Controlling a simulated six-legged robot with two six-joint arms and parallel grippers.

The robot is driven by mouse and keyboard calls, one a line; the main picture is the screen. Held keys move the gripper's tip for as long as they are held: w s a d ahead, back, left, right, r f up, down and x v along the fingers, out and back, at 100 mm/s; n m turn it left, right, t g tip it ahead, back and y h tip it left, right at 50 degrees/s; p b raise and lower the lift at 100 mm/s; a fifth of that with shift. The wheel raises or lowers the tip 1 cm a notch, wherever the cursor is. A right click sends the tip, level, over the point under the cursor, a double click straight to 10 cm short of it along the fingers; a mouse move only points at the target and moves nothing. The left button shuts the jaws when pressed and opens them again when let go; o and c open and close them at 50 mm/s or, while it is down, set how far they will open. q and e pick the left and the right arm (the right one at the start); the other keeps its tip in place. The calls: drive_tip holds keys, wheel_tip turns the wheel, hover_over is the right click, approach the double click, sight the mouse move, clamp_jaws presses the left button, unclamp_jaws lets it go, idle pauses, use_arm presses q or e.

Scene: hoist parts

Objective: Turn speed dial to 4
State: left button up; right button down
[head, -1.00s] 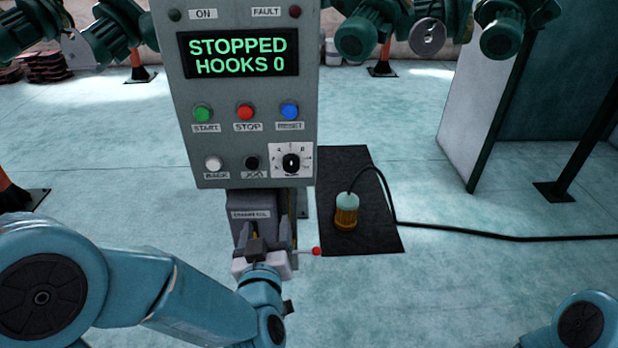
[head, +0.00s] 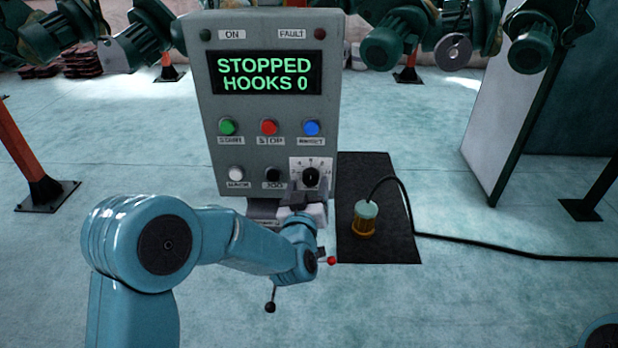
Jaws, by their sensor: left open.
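The speed dial (head: 311,177) is a black knob on a white scale plate at the lower right of the grey control panel (head: 210,110). The scale marks are too small to read surely. My left gripper (head: 304,198) is open and empty just below the dial, its fingers near the plate's lower edge. I cannot tell whether it touches the panel. The panel's screen (head: 266,73) reads STOPPED, HOOKS 0. My right gripper is not in view.
Green START (head: 227,127), red STOP (head: 268,128) and blue button (head: 311,128) sit above white (head: 236,173) and black JOG (head: 273,175) buttons.

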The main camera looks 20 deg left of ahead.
use_arm(q)
drive_tip(key=shift+w, duration=0.7)
drive_tip(key=shift+a, duration=0.25)
drive_tip(key=shift+w+d, duration=0.1)
drive_tip(key=shift+d, duration=0.05)
drive_tip(key=c, duration=1.1)
drive_tip(key=shift+o, duration=0.2)
drive_tip(key=shift+f+b, duration=0.15)
drive_tip(key=shift+b, duration=0.15)
drive_tip(key=n+b, duration=0.3)
drive_tip(key=b, duration=0.3)
drive_tip(key=n+b, duration=0.3)
drive_tip(key=b, duration=0.4)
drive_tip(key=shift+f+n+t, duration=0.2)
drive_tip(key=shift+n+t, duration=0.1)
drive_tip(key=shift+n, duration=0.1)
drive_tip(key=shift+r+n+y+b, duration=0.25)
drive_tip(key=shift+n+b, duration=0.35)
drive_tip(key=shift+b, duration=0.4)
